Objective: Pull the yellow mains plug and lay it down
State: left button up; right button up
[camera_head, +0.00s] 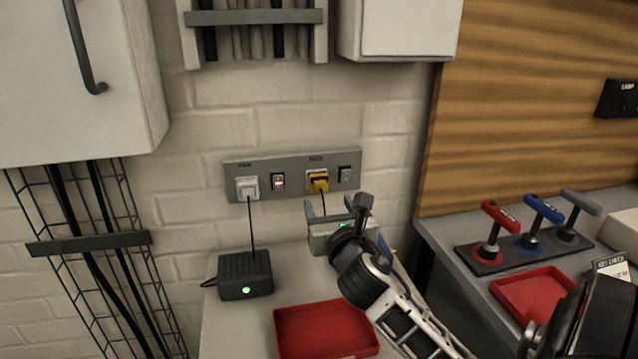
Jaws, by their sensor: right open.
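The yellow mains plug (318,181) sits in a socket at the right part of the grey wall panel (262,172). Its dark cord hangs down behind my right gripper. My right gripper (338,205) is open and empty, just below and slightly right of the yellow plug, apart from it in the picture. A grey box with a green light (322,234) shows partly behind the gripper.
A white plug (247,188) with a cord to a black box (246,275) is left of the yellow one. Switches (278,182) sit beside each plug. A red tray (325,332) lies on the counter below. Red, blue and grey levers (540,212) stand at right.

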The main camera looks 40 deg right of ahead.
aim_at(321, 188)
jog(key=b+x, duration=0.1)
jog(key=x, duration=0.6)
jog(key=shift+p, duration=0.35)
pick_arm(q)
jog(key=shift+w+d+r, duration=0.1)
jog(key=shift+w+r, duration=0.05)
jog(key=shift+w, duration=0.2)
pick_arm(e)
jog(key=shift+w+d, duration=0.25)
jog(key=shift+w, duration=0.25)
pick_arm(q)
jog(key=shift+s+r+p, duration=0.15)
jog(key=shift+s+p, duration=0.05)
jog(key=shift+p, duration=0.15)
jog(key=shift+r+p, duration=0.35)
jog(key=shift+w, duration=0.1)
